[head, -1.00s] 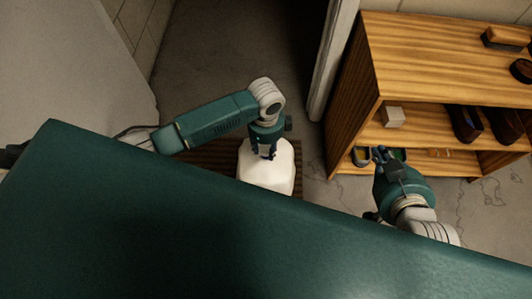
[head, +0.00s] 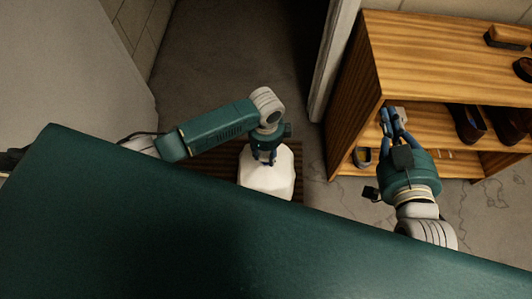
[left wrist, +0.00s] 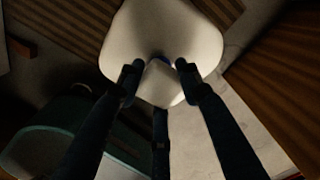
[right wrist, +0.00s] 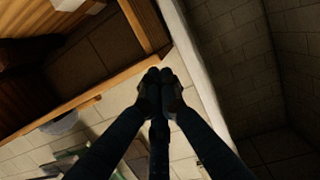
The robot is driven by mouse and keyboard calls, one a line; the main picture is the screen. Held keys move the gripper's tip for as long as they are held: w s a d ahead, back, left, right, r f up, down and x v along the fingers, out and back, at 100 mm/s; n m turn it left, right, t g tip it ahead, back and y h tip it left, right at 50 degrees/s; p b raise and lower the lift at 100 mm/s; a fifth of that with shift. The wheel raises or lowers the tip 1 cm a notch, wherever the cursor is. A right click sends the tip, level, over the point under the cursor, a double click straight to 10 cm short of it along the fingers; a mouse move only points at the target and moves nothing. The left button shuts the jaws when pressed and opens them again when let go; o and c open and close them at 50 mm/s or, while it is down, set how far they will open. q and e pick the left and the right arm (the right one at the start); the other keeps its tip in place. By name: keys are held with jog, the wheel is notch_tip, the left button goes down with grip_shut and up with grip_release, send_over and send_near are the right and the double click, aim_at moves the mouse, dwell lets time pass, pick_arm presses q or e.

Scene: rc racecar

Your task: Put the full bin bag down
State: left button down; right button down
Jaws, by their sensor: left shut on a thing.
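The full bin bag (head: 267,176) is white and rounded, over a dark brown slatted mat (head: 228,157) in the head view. I cannot tell whether its bottom touches the mat. My left gripper (head: 264,160) is above the bag, shut on its top. In the left wrist view, the bag (left wrist: 165,35) fills the upper middle, with its narrow top between the fingertips (left wrist: 159,75). My right gripper (head: 391,112) is at the shelf's front left. In the right wrist view, its fingertips (right wrist: 160,82) meet with nothing seen between them.
A wooden shelf (head: 440,55) stands at the right, with dark shoes (head: 470,124) on its middle level and a brush (head: 507,37) on top. A small pale block is partly hidden behind my right fingers. A door frame (head: 334,60) stands beside it. Bare floor (head: 215,60) lies beyond the mat.

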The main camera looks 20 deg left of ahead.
pick_arm(q)
jog(key=shift+w, duration=0.1)
jog(key=c, duration=1.2)
grip_release()
jog(key=shift+f, duration=0.1)
pick_arm(e)
jog(key=shift+r, duration=0.1)
